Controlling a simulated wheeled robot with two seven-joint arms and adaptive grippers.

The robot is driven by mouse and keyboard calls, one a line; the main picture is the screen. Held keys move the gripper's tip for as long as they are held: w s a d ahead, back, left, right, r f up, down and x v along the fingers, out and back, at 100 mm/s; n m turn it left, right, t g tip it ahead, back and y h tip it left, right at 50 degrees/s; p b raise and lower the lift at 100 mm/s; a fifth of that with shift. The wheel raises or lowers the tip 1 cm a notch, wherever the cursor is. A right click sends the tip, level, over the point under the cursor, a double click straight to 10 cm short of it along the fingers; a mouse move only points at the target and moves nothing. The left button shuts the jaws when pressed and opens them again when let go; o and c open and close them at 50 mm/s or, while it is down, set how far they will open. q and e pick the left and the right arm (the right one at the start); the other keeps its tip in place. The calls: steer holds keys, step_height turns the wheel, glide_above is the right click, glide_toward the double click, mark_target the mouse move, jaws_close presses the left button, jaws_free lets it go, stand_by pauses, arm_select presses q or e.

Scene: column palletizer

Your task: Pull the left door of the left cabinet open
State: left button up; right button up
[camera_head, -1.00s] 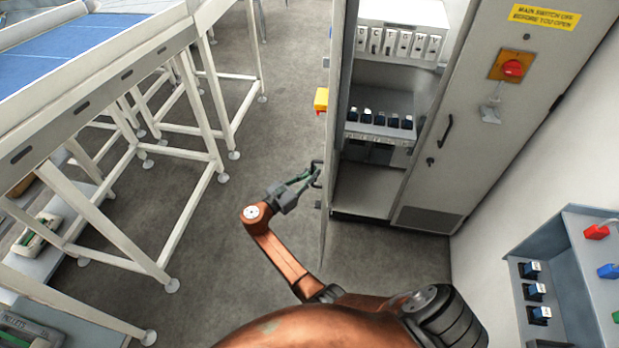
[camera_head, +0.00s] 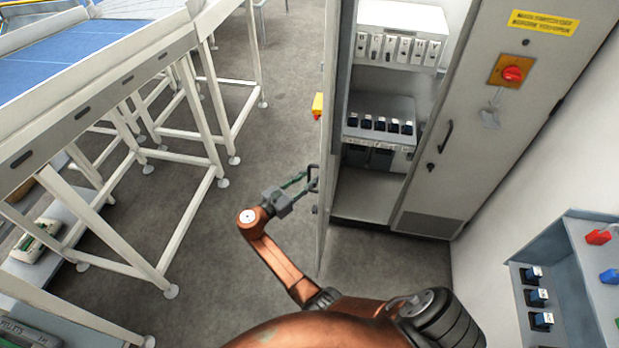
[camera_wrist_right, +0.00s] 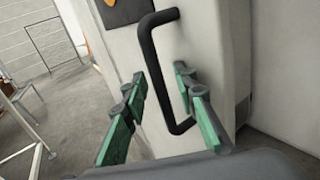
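The left cabinet (camera_head: 371,205) stands at the upper middle of the head view. Its left door (camera_head: 327,150) stands open and is seen nearly edge-on, so the inside shows. The door's black handle (camera_head: 314,178) is on its outer face; it also shows as a bar in the right wrist view (camera_wrist_right: 160,75). My right gripper (camera_head: 305,180) is at the handle. In the wrist view its green fingers (camera_wrist_right: 160,82) are apart, one on each side of the handle, with visible gaps. My left gripper is not in view.
The cabinet's right door (camera_head: 478,120) is shut, with a red switch (camera_head: 512,73) and its own handle (camera_head: 445,136). A yellow fitting (camera_head: 318,105) sticks out from the left door. White conveyor frames (camera_head: 205,120) stand left, with clear grey floor between. A grey panel (camera_head: 575,270) is at right.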

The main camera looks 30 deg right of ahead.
steer(key=shift+a, duration=0.3)
steer(key=v, duration=0.7)
stand_by(0.3)
